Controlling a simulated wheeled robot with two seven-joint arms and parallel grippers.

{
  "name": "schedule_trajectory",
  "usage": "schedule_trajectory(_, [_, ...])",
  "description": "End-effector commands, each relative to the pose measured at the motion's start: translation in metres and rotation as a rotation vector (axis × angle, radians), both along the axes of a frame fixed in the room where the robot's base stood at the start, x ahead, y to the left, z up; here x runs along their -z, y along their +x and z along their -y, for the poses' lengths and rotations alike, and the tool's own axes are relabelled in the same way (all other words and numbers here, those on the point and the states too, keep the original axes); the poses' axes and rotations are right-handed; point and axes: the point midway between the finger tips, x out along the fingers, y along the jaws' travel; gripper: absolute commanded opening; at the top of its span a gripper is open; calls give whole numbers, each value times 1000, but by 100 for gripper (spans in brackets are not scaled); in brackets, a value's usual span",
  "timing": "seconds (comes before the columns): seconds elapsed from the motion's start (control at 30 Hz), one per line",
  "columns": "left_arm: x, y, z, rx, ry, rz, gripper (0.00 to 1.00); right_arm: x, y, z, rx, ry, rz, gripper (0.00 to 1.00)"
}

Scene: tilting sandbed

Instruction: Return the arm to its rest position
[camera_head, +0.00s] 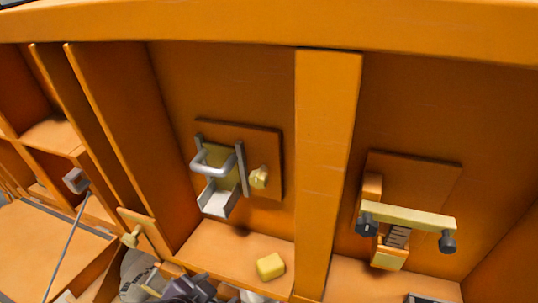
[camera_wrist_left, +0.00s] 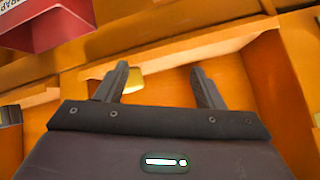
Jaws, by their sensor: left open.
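My left gripper (camera_head: 196,286) shows at the bottom of the head view, in front of the orange bed's lower ledge. In the left wrist view the gripper (camera_wrist_left: 160,78) has its two dark fingers spread wide apart. Nothing is held between them. A yellow block (camera_head: 270,266) lies on the ledge to the right of the gripper, apart from it. A yellow patch (camera_wrist_left: 133,83) shows behind the left finger in the wrist view, mostly hidden. My right gripper is in neither view.
An orange divider (camera_head: 328,150) separates two bays. The left bay has a panel with a grey latch handle (camera_head: 212,165) and a brass knob (camera_head: 259,177). The right bay has a pale yellow bar (camera_head: 410,217) with dark ends. A red box (camera_wrist_left: 45,25) shows upper left in the wrist view.

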Motion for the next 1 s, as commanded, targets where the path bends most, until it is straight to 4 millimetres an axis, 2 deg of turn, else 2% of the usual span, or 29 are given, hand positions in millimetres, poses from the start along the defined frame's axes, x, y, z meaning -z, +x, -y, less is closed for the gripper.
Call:
schedule_trajectory(0.1, [20,-23,-27,-181,-14,-149,62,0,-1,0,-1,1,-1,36])
schedule_trajectory(0.2, [37,-47,-48,-291,-13,-275,62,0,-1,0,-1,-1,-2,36])
schedule_trajectory(0.5, [78,-131,-84,-508,-41,-653,62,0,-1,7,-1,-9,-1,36])
schedule_trajectory(0.6, [110,-117,-82,-497,-27,-648,62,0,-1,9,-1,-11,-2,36])
schedule_trajectory(0.77, [161,-109,-81,-495,-20,-663,62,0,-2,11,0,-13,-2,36])
schedule_trajectory(0.87, [199,-107,-80,-493,-16,-676,62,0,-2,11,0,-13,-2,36])
schedule_trajectory(0.97, [246,-110,-79,-491,-10,-694,62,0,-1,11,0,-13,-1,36])
schedule_trajectory(1.0, [268,-112,-80,-490,-7,-700,62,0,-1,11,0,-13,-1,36])
